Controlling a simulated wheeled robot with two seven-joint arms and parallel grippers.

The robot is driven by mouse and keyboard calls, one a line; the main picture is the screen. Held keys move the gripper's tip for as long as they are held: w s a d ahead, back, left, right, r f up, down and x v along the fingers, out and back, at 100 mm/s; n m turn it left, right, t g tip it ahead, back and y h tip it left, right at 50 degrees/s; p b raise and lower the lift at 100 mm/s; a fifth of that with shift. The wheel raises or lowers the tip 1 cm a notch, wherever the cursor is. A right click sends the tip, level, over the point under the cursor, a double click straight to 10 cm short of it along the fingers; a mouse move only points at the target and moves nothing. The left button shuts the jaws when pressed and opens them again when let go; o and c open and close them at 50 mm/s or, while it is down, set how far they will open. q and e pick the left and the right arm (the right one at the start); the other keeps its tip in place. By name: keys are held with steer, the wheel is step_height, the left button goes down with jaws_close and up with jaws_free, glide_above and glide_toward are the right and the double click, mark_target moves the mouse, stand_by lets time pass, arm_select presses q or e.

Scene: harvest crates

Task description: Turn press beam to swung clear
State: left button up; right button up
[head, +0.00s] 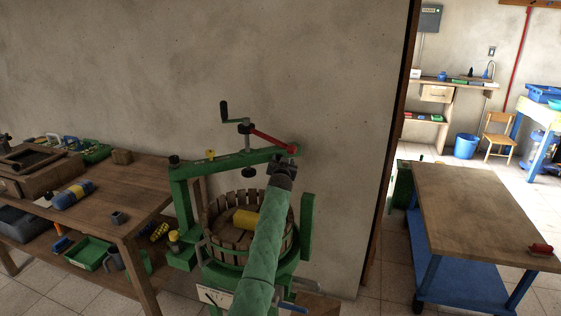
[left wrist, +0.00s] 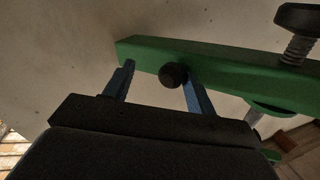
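The green press beam (head: 225,162) spans from the left post across the slatted basket (head: 212,207) of the press, its free end near my left gripper. A crank screw (head: 245,128) with a black handle and a red lever (head: 275,139) stand on the beam. My left gripper (head: 285,160) is at the beam's right end. In the left wrist view, my left gripper (left wrist: 159,72) has its blue fingers apart, with a black knob (left wrist: 173,75) between them, nearer the right finger. The green beam (left wrist: 225,62) lies just beyond. I cannot tell whether the fingers touch it. My right gripper is not in view.
A yellow cylinder (head: 245,219) lies in the basket. A green right post (head: 307,213) stands beside it. A wooden bench (head: 115,195) with tools is at left. A wooden-topped table (head: 480,215) is at right. The wall (head: 330,80) is close behind the press.

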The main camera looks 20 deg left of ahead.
arm_select(q)
steer(key=shift+w+a+r, duration=0.15)
steer(key=shift+r, duration=0.75)
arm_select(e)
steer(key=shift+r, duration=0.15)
arm_select(q)
steer(key=shift+f, duration=0.1)
steer(key=f+b+v, duration=0.1)
steer(key=v, duration=0.7)
steer(key=shift+f, duration=0.2)
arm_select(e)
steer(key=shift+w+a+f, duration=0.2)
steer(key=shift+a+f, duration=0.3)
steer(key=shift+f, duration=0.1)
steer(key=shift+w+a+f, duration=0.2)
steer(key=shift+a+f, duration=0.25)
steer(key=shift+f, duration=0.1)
